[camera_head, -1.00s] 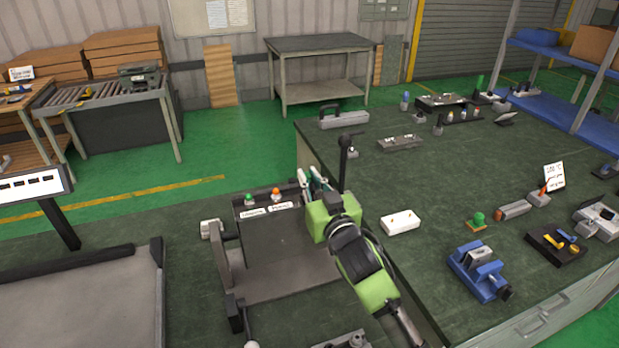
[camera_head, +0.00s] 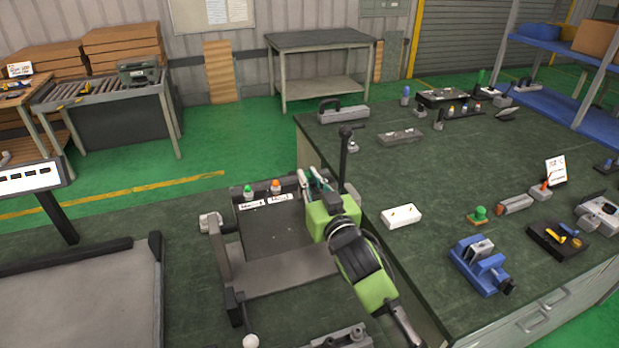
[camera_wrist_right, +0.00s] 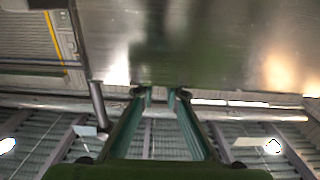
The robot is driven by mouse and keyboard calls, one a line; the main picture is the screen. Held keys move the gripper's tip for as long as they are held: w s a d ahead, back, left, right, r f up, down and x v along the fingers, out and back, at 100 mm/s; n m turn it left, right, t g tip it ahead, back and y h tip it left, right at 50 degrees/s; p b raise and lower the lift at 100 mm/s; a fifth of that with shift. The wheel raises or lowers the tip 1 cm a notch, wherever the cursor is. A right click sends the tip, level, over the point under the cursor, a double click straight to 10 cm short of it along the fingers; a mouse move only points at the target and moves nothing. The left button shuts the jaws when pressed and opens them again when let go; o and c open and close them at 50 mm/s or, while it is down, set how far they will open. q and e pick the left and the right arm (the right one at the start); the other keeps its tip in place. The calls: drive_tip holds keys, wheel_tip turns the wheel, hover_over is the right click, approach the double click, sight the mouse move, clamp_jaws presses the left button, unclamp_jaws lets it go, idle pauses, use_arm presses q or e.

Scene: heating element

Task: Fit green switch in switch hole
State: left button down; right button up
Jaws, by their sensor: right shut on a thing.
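My right gripper (camera_head: 317,180) is at the right end of the back panel of a dark metal fixture (camera_head: 283,277) in the head view. Its teal fingers also show in the wrist view (camera_wrist_right: 158,96), nearly together at the tips. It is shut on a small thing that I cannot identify. A green switch knob (camera_head: 248,191) stands on the panel, left of an orange knob (camera_head: 276,186), with white labels below both. The switch hole cannot be made out; the gripper covers the panel's right end. My left gripper is not in view.
A black rod (camera_head: 345,160) stands beside the right gripper. The bench at right holds a white box (camera_head: 401,216), a green button (camera_head: 480,213) and a blue vise (camera_head: 482,265). A large metal surface (camera_wrist_right: 210,40) fills the upper wrist view.

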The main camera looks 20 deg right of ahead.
drive_tip(key=shift+f, duration=0.15)
drive_tip(key=o, duration=0.9)
drive_tip(key=s, duration=1.2)
drive_tip(key=shift+d, duration=0.25)
